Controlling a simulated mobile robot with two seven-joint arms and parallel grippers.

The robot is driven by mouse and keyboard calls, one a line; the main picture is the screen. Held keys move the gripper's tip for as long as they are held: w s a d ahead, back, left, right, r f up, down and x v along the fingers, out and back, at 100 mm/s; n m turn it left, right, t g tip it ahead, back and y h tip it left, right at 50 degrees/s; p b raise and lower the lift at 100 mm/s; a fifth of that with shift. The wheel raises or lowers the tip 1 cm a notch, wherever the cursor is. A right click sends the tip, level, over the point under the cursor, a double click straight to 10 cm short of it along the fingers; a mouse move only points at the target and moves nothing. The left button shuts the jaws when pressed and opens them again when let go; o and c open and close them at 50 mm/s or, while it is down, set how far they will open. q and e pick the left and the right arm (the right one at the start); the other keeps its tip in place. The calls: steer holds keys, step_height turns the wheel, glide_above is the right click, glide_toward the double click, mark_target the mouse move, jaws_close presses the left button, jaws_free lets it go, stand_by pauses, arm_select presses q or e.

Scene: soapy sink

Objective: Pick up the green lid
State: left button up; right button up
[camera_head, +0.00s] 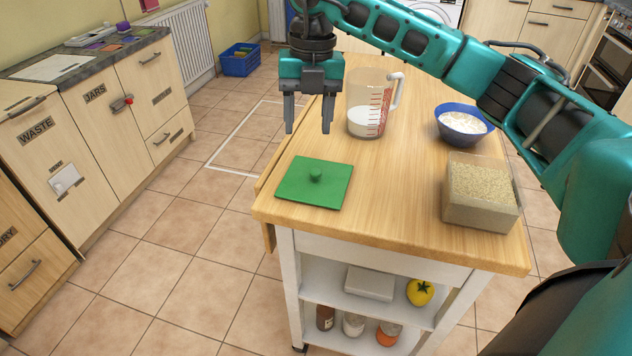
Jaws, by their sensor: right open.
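The green lid (327,190) is a flat square with a small round knob in its middle. It lies flat on the wooden top of the kitchen trolley (390,215), near its left front corner. My right gripper (308,131) hangs fingers down, beyond the lid in the picture and slightly to its left. Its two dark fingers are apart with nothing between them. The gripper is apart from the lid. My left gripper is not in view.
A measuring jug (362,101) with white contents stands just right of my right gripper. A blue bowl (464,119) of pale contents and a clear container (480,192) of grains stand on the right. The worktop between lid and container is clear.

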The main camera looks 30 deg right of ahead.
steer(key=d, duration=0.2)
steer(key=h, duration=0.1)
glide_above(316, 170)
steer(key=shift+m, duration=0.4)
steer(key=f, duration=0.6)
steer(key=shift+d, duration=0.2)
steer(key=shift+a+f+b, duration=0.15)
steer(key=shift+f+b, duration=0.05)
steer(key=shift+f, duration=1.2)
steer(key=shift+a+f+b, duration=0.1)
steer(key=shift+f+b, duration=0.05)
steer(key=shift+f, duration=1.25)
jaws_close()
